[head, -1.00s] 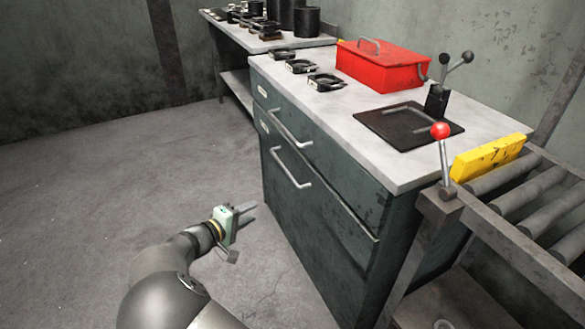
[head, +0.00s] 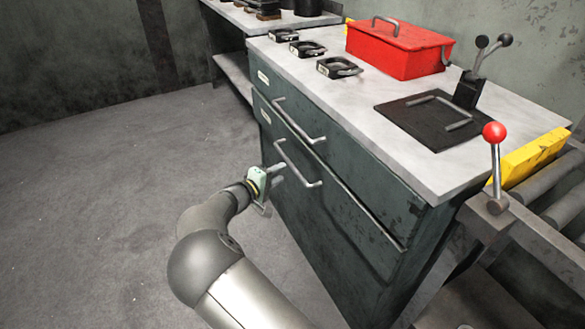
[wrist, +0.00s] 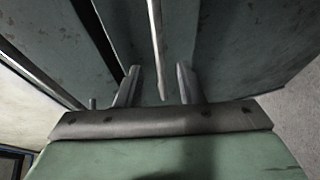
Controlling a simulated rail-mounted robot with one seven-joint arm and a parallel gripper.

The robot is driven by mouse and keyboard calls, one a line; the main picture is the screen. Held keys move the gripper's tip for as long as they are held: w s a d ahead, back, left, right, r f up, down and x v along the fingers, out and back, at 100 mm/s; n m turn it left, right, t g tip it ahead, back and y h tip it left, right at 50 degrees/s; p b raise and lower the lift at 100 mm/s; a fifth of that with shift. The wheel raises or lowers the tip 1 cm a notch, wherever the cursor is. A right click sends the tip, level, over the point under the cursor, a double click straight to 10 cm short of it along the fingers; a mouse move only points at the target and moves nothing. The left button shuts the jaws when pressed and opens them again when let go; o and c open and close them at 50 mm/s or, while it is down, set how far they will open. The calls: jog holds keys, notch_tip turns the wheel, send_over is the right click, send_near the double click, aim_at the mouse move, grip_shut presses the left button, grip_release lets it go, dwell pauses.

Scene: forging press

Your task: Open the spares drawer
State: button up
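The green-grey cabinet has an upper drawer (head: 345,160) and a lower drawer (head: 325,205), both looking shut. Each has a bar handle: the upper handle (head: 298,122) and the lower handle (head: 297,165). Small labels sit at their left ends, too small to read, so I cannot tell which is the spares drawer. My gripper (head: 279,173) is at the lower handle, fingers pointing at the drawer front. In the wrist view my gripper (wrist: 158,75) is open, with a handle bar (wrist: 156,45) showing between its two fingers and a gap on each side.
On the cabinet top stand a red toolbox (head: 398,50), several black clamp-like parts (head: 339,67) and a black plate (head: 432,120) with a lever. A red-knobbed lever (head: 495,150) and a roller conveyor (head: 570,205) are at right. The floor (head: 110,190) at left is clear.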

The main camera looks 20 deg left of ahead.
aim_at(292, 164)
jog(key=b+x, duration=0.1)
jog(key=x, duration=0.6)
jog(key=shift+w, duration=0.15)
grip_shut()
